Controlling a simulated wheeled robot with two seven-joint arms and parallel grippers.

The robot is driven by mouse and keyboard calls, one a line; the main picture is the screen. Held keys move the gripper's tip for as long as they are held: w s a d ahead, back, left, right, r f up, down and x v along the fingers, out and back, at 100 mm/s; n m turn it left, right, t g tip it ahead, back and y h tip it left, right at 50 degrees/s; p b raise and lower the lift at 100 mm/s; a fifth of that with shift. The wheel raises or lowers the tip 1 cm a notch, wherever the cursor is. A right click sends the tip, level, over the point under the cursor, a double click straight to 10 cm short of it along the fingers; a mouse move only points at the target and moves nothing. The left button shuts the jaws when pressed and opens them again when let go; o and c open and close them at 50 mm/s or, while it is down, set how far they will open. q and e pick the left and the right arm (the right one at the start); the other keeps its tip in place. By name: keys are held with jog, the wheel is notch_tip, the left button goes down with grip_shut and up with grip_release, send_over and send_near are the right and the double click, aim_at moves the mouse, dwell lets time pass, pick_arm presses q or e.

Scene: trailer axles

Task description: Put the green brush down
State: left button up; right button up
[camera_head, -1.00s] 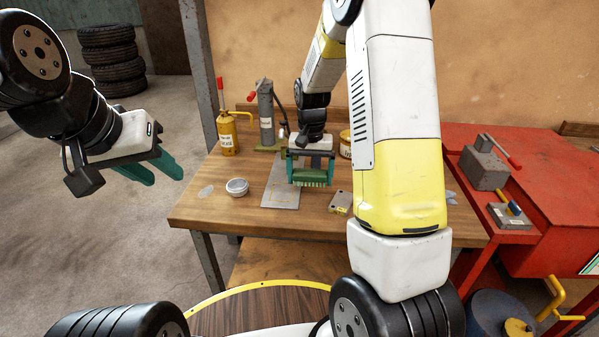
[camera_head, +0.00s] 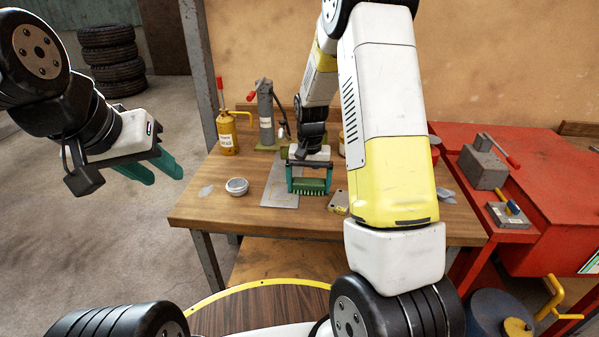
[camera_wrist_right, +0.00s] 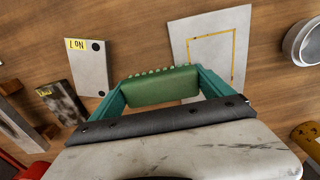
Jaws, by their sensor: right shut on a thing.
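My right gripper (camera_head: 309,190) is shut on the green brush (camera_head: 309,185), with one teal finger at each end. In the right wrist view, the brush (camera_wrist_right: 162,87) lies across between the fingers, its bristle tufts along the far edge. The brush is over the wooden table (camera_head: 205,213), beside the right edge of the grey plate with a yellow outline (camera_head: 280,190). That plate also shows in the right wrist view (camera_wrist_right: 212,48). I cannot tell whether the bristles touch the table. My left gripper (camera_head: 163,173) is open and empty, left of the table.
A small tin (camera_head: 237,186) stands left of the plate. A labelled grey plate (camera_wrist_right: 88,66) lies on the other side of the brush. A yellow oil can (camera_head: 227,133) and a grey cylinder (camera_head: 266,118) stand behind. A red bench (camera_head: 540,175) adjoins at right.

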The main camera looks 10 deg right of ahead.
aim_at(309, 181)
jog(key=o, duration=1.5)
jog(key=shift+s+f, duration=0.2)
jog(key=shift+f, duration=0.3)
notch_tip(309, 181, up, 14)
jog(key=f, duration=0.1)
jog(key=s+r+n+t+y, duration=0.2)
jog(key=s+r+t, duration=0.1)
jog(key=s+r, duration=0.75)
jog(key=s+a+r+n+t, duration=0.1)
jog(key=s+a+r+t, duration=0.1)
jog(key=s, duration=1.1)
jog(key=shift+r+n+t, duration=0.4)
jog(key=shift+r+t, duration=0.1)
jog(key=shift+r, duration=0.05)
jog(key=shift+s, duration=0.1)
